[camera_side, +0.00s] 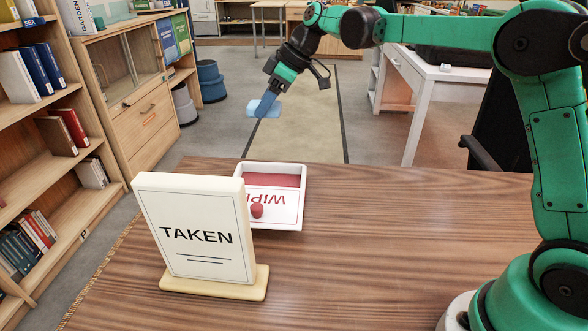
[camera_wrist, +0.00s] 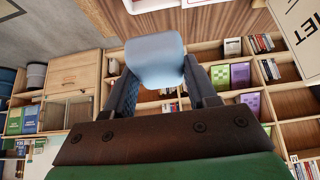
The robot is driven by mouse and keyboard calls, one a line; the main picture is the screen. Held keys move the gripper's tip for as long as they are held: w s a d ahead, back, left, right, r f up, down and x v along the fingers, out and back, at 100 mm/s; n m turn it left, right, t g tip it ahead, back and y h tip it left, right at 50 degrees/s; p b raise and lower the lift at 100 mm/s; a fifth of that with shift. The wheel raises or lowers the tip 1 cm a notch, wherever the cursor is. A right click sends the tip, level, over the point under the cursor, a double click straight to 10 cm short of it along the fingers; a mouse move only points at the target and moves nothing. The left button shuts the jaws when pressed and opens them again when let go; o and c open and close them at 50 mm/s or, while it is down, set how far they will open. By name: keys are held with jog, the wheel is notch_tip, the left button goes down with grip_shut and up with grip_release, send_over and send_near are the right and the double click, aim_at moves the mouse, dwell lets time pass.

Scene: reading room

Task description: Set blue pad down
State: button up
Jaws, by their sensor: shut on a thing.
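My gripper (camera_side: 268,102) is shut on the light blue pad (camera_side: 255,111) and holds it in the air. In the side view the pad shows above the table's far edge, higher in the picture than the white tray. In the wrist view the pad (camera_wrist: 155,60) sits between the two fingers of my gripper (camera_wrist: 158,88), its face filling the gap. A white tray (camera_side: 303,184) with a red inside and the letters WIPE on a white panel stands on the table; a small round red thing (camera_side: 257,210) shows at that panel.
A white TAKEN sign (camera_side: 195,232) on a pale base stands in front of the tray and hides part of it. The wooden table (camera_side: 400,240) is clear right of the tray. Bookshelves (camera_side: 60,160) stand at the left. A dark chair (camera_side: 497,130) is at the right.

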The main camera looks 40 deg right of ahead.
notch_tip(320, 180, down, 17)
jog(key=shift+f, duration=0.15)
jog(key=shift+f, duration=0.1)
jog(key=o, duration=0.9)
jog(key=shift+o, duration=0.2)
jog(key=v, duration=1.1)
jog(key=s+a+r+m+t+h, duration=0.1)
jog(key=s+m, duration=0.3)
jog(key=s, duration=0.4)
jog(key=s+a+r+m+t+h, duration=0.1)
jog(key=s+a+r+m+h, duration=0.1)
jog(key=s+m, duration=0.3)
jog(key=s+h, duration=0.1)
jog(key=s, duration=0.3)
jog(key=shift+r+t+h, duration=0.3)
jog(key=shift+r, duration=0.1)
